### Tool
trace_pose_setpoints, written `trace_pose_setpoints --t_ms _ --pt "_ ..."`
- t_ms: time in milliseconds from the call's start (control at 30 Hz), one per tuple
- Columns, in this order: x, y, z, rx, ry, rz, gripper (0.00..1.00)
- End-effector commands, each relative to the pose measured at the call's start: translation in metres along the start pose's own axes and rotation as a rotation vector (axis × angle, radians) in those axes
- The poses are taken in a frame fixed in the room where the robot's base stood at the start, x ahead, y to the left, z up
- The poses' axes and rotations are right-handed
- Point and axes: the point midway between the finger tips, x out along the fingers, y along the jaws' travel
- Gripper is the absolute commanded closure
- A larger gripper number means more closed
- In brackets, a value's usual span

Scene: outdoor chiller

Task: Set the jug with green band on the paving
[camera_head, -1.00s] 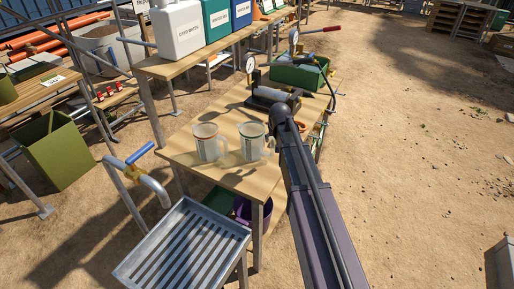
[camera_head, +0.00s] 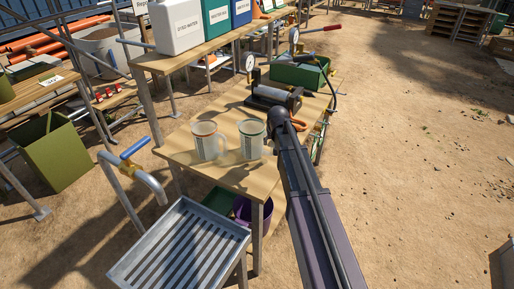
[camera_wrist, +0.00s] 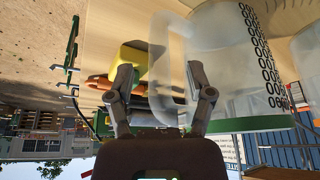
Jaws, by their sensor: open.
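The clear jug with green band (camera_head: 252,140) stands upright on the wooden table (camera_head: 238,178), its handle side facing my arm. In the wrist view the same jug (camera_wrist: 225,60) is close up and inverted, with its green band and printed scale showing. My gripper (camera_wrist: 158,72) is open at the handle, which shows between the two fingers. Contact with the handle cannot be told. In the head view the fingers are hidden by my arm. The paving is not clearly identifiable; sandy ground (camera_head: 410,170) shows around the table.
A pump with gauge (camera_head: 272,95) and a green box (camera_head: 300,73) are behind. A slatted metal tray (camera_head: 182,250) and a blue-handled tap (camera_head: 135,160) are in front. Open ground lies right.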

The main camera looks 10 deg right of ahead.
Motion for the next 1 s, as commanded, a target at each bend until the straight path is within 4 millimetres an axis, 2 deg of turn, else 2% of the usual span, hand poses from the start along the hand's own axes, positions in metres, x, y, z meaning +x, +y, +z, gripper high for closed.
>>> trace_pose_setpoints --t_ms 33,167,767,867,1000 --pt "0.0058 0.0001 0.0004 0.0 0.0 0.0 0.32" --pt "0.0089 0.0002 0.0002 0.0 0.0 0.0 0.32" --pt "0.0086 0.0005 -0.0001 0.001 0.0 0.0 0.32" --pt "0.0086 0.0005 -0.0001 0.001 0.0 0.0 0.56" --pt "0.0086 0.0006 -0.0001 0.001 0.0 0.0 0.97"
